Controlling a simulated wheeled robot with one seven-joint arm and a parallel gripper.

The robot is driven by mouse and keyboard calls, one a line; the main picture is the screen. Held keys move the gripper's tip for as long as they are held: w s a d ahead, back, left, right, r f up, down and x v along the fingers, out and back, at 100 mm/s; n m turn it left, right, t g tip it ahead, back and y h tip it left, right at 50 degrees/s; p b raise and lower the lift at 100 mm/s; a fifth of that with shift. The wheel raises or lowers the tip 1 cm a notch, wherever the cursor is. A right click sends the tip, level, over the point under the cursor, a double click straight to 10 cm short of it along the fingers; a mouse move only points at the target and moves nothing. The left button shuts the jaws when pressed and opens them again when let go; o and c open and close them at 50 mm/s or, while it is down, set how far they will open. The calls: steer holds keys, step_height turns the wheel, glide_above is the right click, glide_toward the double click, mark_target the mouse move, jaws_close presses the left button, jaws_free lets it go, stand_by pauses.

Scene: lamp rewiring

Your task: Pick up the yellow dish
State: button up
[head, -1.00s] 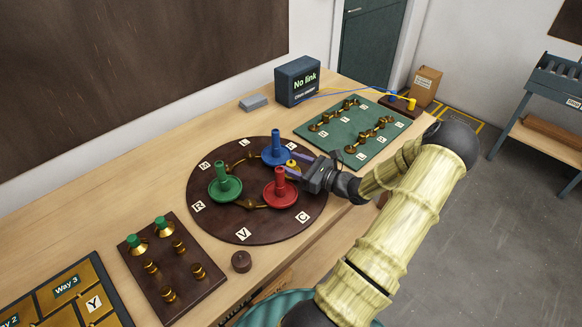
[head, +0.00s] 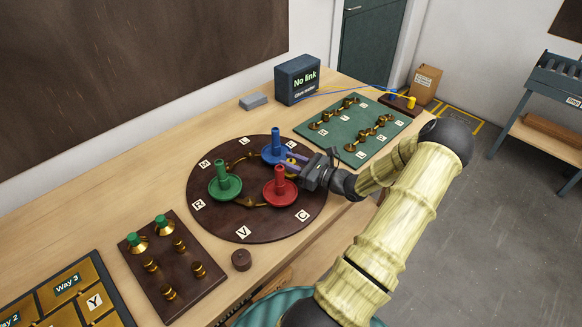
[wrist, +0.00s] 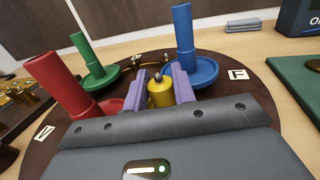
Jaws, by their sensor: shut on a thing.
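My gripper (head: 292,161) is over the right part of the dark round board (head: 240,230), between the blue dish and the red dish. In the wrist view its two purple fingers (wrist: 160,82) are shut on a yellow-gold cylindrical piece (wrist: 160,95) with a small dark knob on top. No wide yellow rim shows, so I cannot tell if this piece is the yellow dish; its lower part is hidden. The blue dish (head: 277,147), red dish (head: 280,190) and green dish (head: 224,182) stand upright on the board, each with a tall post.
A green board with brass posts (head: 355,152) lies at the right. A dark block with brass posts and green caps (head: 176,278) is at the front left. The "No link" box (head: 298,82) stands behind. A small brown knob (head: 241,260) sits near the table's front edge.

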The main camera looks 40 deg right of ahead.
mark_target(291, 159)
steer(key=shift+r, duration=0.1)
step_height(291, 159, up, 10)
steer(key=shift+f, duration=0.1)
stand_by(0.4)
stand_by(0.6)
